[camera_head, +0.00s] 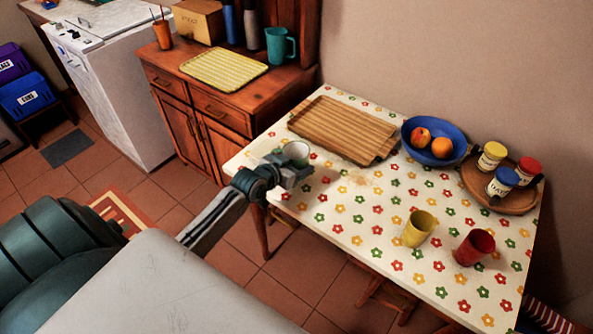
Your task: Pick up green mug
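The gripper hides the cup's lower part. I cannot tell whether the fingers hold it, or whether it rests on the table. A larger teal-green mug with a handle (276,46) stands upright on the wooden cabinet at the back, well away from the gripper. My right gripper is not in view.
The table (345,222) holds a wooden tray (340,128), a blue fruit bowl (420,150), a round board with jars (515,203), a yellow cup (418,229) and a red cup (474,247). The table's middle is mostly clear.

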